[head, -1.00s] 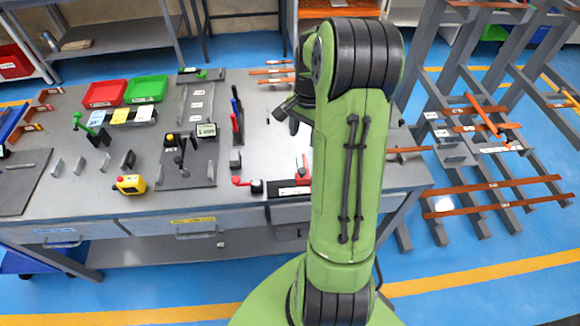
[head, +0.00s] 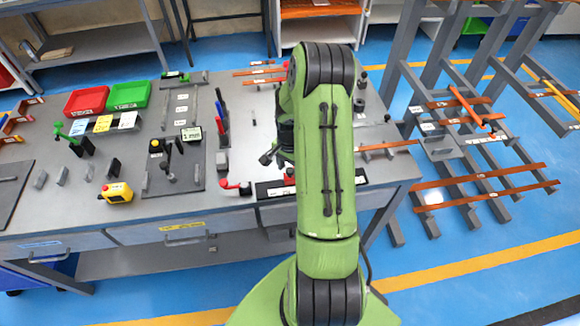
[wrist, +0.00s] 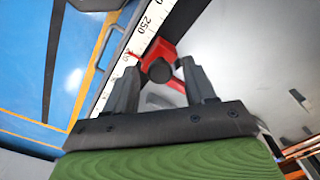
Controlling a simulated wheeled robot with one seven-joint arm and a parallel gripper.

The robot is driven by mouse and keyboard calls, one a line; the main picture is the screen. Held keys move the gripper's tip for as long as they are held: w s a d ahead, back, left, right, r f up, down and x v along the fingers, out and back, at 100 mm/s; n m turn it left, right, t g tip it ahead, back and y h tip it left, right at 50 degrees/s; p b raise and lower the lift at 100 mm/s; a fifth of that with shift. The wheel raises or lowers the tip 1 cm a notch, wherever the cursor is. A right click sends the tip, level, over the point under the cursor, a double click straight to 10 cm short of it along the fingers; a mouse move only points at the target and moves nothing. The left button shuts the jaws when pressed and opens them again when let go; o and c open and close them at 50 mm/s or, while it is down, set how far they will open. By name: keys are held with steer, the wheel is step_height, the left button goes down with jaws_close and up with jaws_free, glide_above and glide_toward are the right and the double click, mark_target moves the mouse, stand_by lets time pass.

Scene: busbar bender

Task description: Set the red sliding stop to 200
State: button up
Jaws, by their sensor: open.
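The red sliding stop (wrist: 163,51) shows in the wrist view beside a white ruler scale (wrist: 148,24), with a black round knob (wrist: 159,70) on it. A thin red pointer lies across the scale below the 250 mark; the number beside it is too small to read surely. My gripper (wrist: 163,84) is open, with a finger on each side of the knob and red arm; contact cannot be told.
A red-handled lever (head: 236,186) stands left of the scale rail (head: 268,190). A yellow box with a red button (head: 117,193) and a grey plate with levers (head: 174,166) lie further left. Copper bars (head: 388,146) are to the right of my arm.

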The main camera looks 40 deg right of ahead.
steer(key=shift+c, duration=0.2)
jaws_close()
steer(key=shift+d+b, duration=0.2)
steer(key=shift+b, duration=0.15)
steer(key=shift+s, duration=0.2)
steer(key=shift+d, duration=0.1)
steer(key=shift+o, duration=0.2)
jaws_free()
